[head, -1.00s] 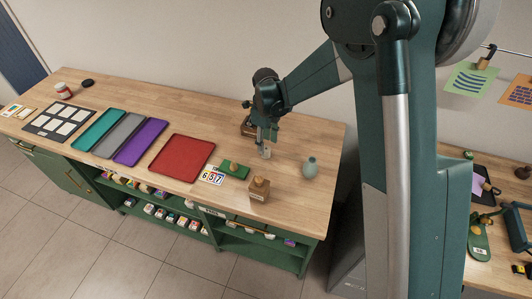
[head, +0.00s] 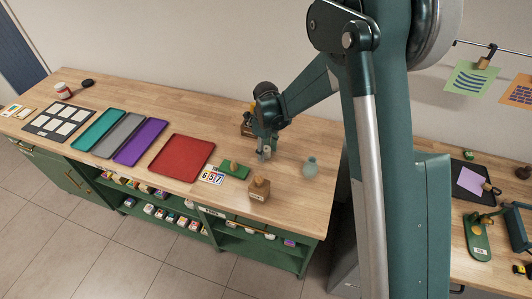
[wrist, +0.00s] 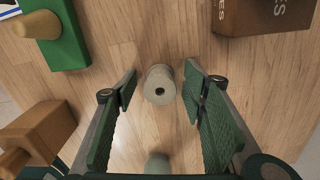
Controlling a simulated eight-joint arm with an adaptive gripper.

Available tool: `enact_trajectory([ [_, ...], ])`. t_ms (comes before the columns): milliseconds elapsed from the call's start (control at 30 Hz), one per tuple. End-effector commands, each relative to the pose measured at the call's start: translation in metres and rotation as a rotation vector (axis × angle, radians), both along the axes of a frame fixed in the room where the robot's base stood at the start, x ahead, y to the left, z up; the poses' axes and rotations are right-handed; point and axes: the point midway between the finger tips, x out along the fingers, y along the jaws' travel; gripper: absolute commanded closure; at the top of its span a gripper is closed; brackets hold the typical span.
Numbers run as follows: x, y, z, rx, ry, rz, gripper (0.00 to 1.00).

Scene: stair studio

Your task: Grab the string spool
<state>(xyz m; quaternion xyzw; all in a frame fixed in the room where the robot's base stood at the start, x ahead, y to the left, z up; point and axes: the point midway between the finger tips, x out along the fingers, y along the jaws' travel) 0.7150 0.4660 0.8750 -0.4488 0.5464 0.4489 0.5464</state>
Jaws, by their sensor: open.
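The string spool (wrist: 160,84) is a small grey-beige cylinder with a dark hole in its top. In the wrist view it stands upright on the wooden bench, between the two green finger pads of my gripper (wrist: 162,98). The fingers are spread, with a gap on both sides of the spool, and hold nothing. In the head view my gripper (head: 264,151) points down at the bench, and its fingers make the spool hard to make out.
A pale green vase (head: 310,166) stands close on the right. A wooden bottle-shaped block (head: 259,189) is in front. A green block with a wooden knob (head: 234,170) lies to the left, near a red tray (head: 181,158). A brown box (wrist: 262,14) is behind the spool.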

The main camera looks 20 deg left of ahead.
Motion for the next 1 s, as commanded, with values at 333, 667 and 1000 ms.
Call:
enact_trajectory([
  [333,-0.0001,-0.0001,0.0002,0.000,0.000,0.000,0.58],
  [667,-0.0001,-0.0001,0.0003,0.000,0.000,0.000,0.82],
  [1000,-0.0001,-0.0001,0.0003,0.000,0.000,0.000,0.88],
])
